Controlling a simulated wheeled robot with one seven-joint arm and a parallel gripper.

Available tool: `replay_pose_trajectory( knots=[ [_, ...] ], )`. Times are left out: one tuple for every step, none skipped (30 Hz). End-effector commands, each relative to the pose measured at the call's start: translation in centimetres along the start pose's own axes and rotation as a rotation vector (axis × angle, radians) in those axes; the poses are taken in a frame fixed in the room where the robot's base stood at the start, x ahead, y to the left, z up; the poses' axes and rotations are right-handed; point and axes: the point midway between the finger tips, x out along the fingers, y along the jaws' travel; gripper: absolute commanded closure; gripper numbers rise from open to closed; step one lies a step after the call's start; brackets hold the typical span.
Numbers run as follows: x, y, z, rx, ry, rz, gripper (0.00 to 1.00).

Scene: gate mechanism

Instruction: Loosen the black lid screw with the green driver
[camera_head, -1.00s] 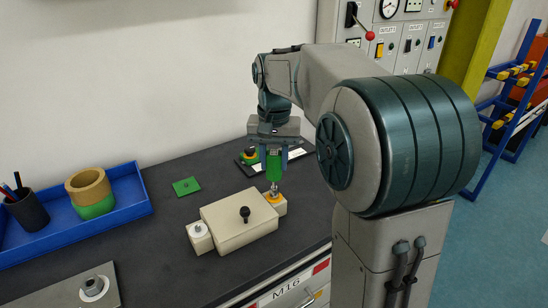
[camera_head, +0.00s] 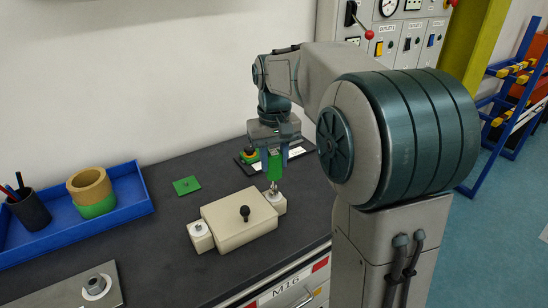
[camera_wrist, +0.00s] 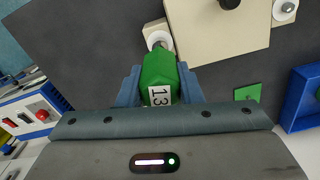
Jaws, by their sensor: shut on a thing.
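My gripper (camera_head: 275,158) is shut on the green driver (camera_head: 274,168), which points down over the right-hand ear of a cream box (camera_head: 240,216). In the wrist view the driver (camera_wrist: 160,80) shows a "13" label between the jaws. Its metal tip is at the ear's fitting (camera_wrist: 158,40); I cannot tell whether it is seated. A black knob-like screw (camera_head: 245,213) stands upright in the middle of the box lid, to the left of the driver. The left-hand ear has a pale round fitting (camera_head: 199,228).
A green square plate (camera_head: 187,186) lies behind the box. A blue tray (camera_head: 135,195) with rings and a dark pen cup (camera_head: 30,211) is at left. A grey plate with a round post (camera_head: 95,286) is at front left.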

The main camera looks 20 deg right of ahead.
Motion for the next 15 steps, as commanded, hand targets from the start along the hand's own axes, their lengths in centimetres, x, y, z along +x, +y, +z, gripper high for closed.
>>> replay_pose_trajectory(
  knots=[
    [0.4,0.0,0.2,0.000,-0.011,-0.001,1.00],
    [0.3,0.0,0.2,0.001,-0.011,-0.001,1.00],
    [0.3,0.0,0.2,0.001,-0.011,-0.001,1.00],
    [0.2,0.0,0.2,0.001,-0.011,-0.001,1.00],
    [0.1,0.0,0.2,0.001,-0.011,-0.001,1.00],
    [0.0,0.0,0.2,0.002,-0.010,-0.001,1.00],
    [-0.1,0.0,0.2,0.002,-0.010,-0.001,1.00],
    [-0.2,0.0,0.1,0.002,-0.010,-0.001,1.00],
    [-0.4,0.0,0.1,0.002,-0.009,-0.001,1.00],
    [-0.6,0.0,0.1,0.002,-0.008,-0.001,1.00],
    [-0.7,0.0,0.1,0.003,-0.007,-0.001,1.00],
    [-0.8,0.0,0.1,0.003,-0.006,-0.001,1.00],
    [-0.9,0.0,0.1,0.003,-0.005,-0.001,1.00],
    [-1.0,0.0,0.1,0.003,-0.005,-0.001,1.00],
    [-1.1,0.0,0.1,0.003,-0.004,-0.001,1.00]
  ],
)
